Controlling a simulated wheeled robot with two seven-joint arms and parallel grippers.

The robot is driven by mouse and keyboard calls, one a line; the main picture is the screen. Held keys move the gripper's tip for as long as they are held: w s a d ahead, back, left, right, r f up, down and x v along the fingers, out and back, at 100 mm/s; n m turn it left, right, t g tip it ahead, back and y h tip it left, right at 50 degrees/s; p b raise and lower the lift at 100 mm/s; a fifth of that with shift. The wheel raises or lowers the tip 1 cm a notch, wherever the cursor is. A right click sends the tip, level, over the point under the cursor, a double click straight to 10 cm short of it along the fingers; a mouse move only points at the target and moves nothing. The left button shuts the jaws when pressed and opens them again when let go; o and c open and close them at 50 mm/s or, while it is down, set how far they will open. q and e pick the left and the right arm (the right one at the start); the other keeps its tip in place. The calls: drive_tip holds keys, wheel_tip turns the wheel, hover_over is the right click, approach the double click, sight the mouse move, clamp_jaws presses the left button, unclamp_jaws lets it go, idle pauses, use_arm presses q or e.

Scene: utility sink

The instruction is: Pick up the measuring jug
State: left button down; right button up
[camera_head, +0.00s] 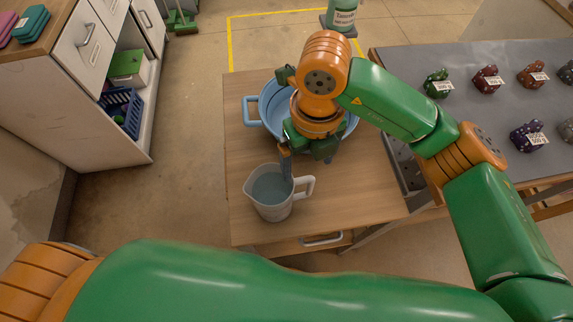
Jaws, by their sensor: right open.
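The measuring jug (268,207) stands upright on the wooden table top, near its front edge. It is pale grey and looks to have clear liquid inside. Its spout faces left and its handle (304,187) faces right. My right gripper (306,165) is open and points down just behind the jug. Its left finger overlaps the jug's back rim in the picture; I cannot tell whether they touch. My left arm crosses the bottom of the view, and its gripper is out of view.
A blue basin (272,105) stands behind the jug, partly hidden by my right arm. A grey table (470,115) with several tagged dark items is at the right. A white cabinet (90,40) stands at the left. The wooden top (245,160) is clear left of the jug.

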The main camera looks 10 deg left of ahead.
sight(306, 181)
drive_tip(key=f, duration=0.1)
drive_tip(key=s+f+p, duration=0.1)
drive_tip(key=f, duration=0.3)
drive_tip(key=shift+s+f, duration=0.2)
drive_tip(key=shift+s, duration=0.1)
wheel_tip(306, 181, down, 6)
drive_tip(key=shift+w+r+p, duration=0.1)
drive_tip(key=shift+w+p, duration=0.05)
drive_tip(key=shift+p, duration=0.9)
drive_tip(key=shift+f, duration=0.2)
use_arm(q)
drive_tip(key=r, duration=0.1)
drive_tip(key=s+r, duration=0.1)
drive_tip(key=r, duration=0.1)
use_arm(e)
clamp_jaws()
